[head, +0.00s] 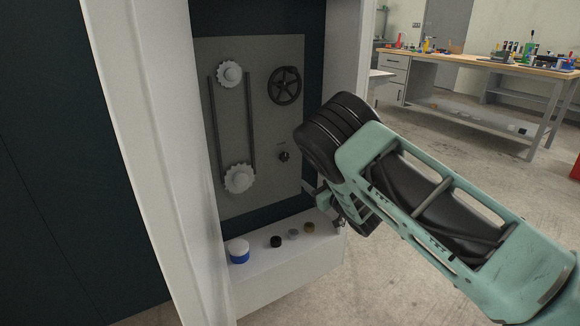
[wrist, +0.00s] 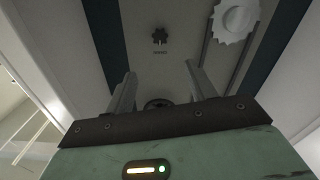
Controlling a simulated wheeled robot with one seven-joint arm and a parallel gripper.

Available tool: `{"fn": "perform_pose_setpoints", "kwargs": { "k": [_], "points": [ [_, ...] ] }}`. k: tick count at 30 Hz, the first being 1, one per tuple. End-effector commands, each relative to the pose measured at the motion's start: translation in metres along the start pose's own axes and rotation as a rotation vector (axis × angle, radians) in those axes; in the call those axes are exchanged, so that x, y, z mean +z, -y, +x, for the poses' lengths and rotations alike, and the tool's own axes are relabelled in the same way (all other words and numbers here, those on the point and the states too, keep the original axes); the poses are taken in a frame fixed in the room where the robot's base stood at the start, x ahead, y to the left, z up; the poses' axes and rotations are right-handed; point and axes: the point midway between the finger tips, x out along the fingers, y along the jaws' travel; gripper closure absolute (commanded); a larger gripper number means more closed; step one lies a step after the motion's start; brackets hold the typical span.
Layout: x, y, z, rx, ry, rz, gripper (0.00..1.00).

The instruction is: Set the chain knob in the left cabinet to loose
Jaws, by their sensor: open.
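The chain knob (head: 284,156) is a small dark knob low on the right of the grey panel (head: 292,120) inside the cabinet, with a small label above it. My gripper (head: 322,197) is at the cabinet opening, right of and below the knob in the head view. In the wrist view my gripper (wrist: 159,82) has its two fingers apart, with nothing held. The knob is clear of the fingers. Its setting cannot be read.
Two white sprockets (head: 239,178) with a dark chain (head: 251,120) are left of the knob; a black handwheel (head: 285,86) is above. A blue-white jar (head: 238,251) and several small caps (head: 276,242) stand on the ledge. White cabinet walls (head: 345,60) flank the opening. A workbench (head: 470,62) stands behind.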

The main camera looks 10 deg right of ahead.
Motion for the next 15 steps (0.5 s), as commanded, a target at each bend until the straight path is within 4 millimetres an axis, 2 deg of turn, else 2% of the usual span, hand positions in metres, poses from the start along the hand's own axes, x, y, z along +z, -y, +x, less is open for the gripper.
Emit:
{"fn": "perform_pose_setpoints", "kwargs": {
  "k": [15],
  "points": [
    [0.001,0.001,0.100,-0.001,0.000,-0.001,0.45]
  ]
}}
